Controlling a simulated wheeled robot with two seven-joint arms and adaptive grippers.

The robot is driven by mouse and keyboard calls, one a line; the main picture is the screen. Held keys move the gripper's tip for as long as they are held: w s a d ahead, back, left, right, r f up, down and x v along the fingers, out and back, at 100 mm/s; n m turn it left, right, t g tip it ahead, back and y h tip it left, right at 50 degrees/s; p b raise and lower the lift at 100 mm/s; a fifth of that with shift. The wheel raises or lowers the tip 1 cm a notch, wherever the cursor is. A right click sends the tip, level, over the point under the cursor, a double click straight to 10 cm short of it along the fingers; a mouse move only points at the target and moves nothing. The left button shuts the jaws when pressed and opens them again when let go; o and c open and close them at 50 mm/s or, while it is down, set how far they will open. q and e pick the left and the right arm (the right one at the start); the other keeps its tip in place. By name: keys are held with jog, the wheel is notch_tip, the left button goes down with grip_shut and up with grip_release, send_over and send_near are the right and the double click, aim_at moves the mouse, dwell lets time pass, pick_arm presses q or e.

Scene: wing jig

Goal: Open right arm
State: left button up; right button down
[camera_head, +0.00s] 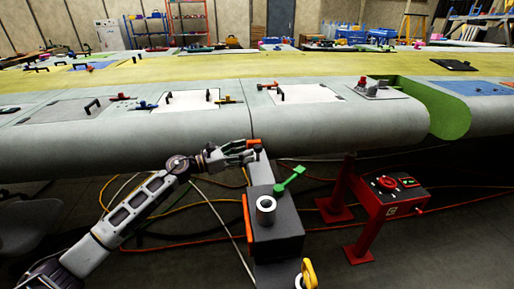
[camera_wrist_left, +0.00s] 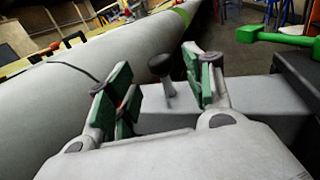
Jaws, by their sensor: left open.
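A green lever (camera_head: 289,181) sits on the dark box (camera_head: 277,238) to the gripper's right; a green bar (camera_wrist_left: 275,37) also shows in the left wrist view. My right gripper is not in view.
The long grey wing (camera_head: 330,125) spans the view behind the gripper, with panels and small handles on top. A red stand with a control box (camera_head: 392,192) is at right. A yellow handle (camera_head: 309,273) is at the bottom. Cables lie on the floor.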

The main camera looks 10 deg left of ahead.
aim_at(257, 146)
pick_arm(q)
jog(key=shift+p+x, duration=0.35)
jog(key=shift+x, duration=2.2)
jog(key=shift+w+d, duration=0.2)
jog(key=shift+w, duration=0.05)
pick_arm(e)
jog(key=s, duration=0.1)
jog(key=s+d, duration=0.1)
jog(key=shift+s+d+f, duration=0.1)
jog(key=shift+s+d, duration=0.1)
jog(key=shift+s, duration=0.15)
pick_arm(q)
jog(key=shift+c, duration=0.3)
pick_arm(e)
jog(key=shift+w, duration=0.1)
pick_arm(q)
grip_shut()
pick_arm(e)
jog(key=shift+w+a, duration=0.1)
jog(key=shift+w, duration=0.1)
